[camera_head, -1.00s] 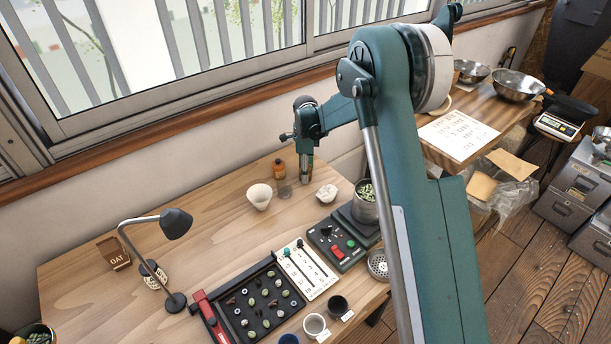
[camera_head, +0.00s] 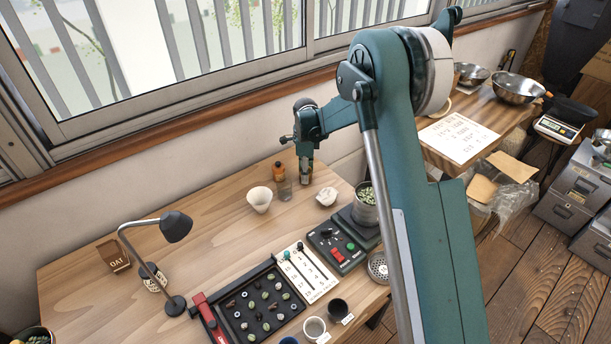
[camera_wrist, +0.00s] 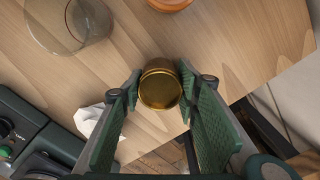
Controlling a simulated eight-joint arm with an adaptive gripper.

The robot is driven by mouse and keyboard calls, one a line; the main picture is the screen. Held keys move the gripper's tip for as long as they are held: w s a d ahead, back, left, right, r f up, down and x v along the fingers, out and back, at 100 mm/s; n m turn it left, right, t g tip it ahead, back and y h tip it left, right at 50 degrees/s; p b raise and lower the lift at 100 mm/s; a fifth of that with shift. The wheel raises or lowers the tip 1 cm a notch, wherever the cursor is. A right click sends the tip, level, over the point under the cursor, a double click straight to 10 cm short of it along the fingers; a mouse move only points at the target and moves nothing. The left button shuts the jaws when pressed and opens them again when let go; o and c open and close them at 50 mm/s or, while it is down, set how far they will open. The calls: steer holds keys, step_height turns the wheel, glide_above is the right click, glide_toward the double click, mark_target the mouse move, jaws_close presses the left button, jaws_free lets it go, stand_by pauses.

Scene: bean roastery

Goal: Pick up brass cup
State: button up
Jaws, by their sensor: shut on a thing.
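The brass cup (camera_wrist: 160,86) is a small golden, round vessel. In the wrist view it sits between the tips of my gripper's green pads, which are shut on its sides. In the head view my gripper (camera_head: 305,178) points down above the back right part of the wooden table (camera_head: 215,215). The cup is mostly covered by the fingers there and hard to make out. I cannot tell how far its base is from the table.
A white cone-shaped cup (camera_head: 259,199), a crumpled white piece (camera_head: 326,196) and a bean-filled metal can (camera_head: 366,205) are near.

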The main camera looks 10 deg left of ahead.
step_height(320, 180, up, 10)
steer(key=p, duration=0.1)
steer(key=shift+p, duration=0.4)
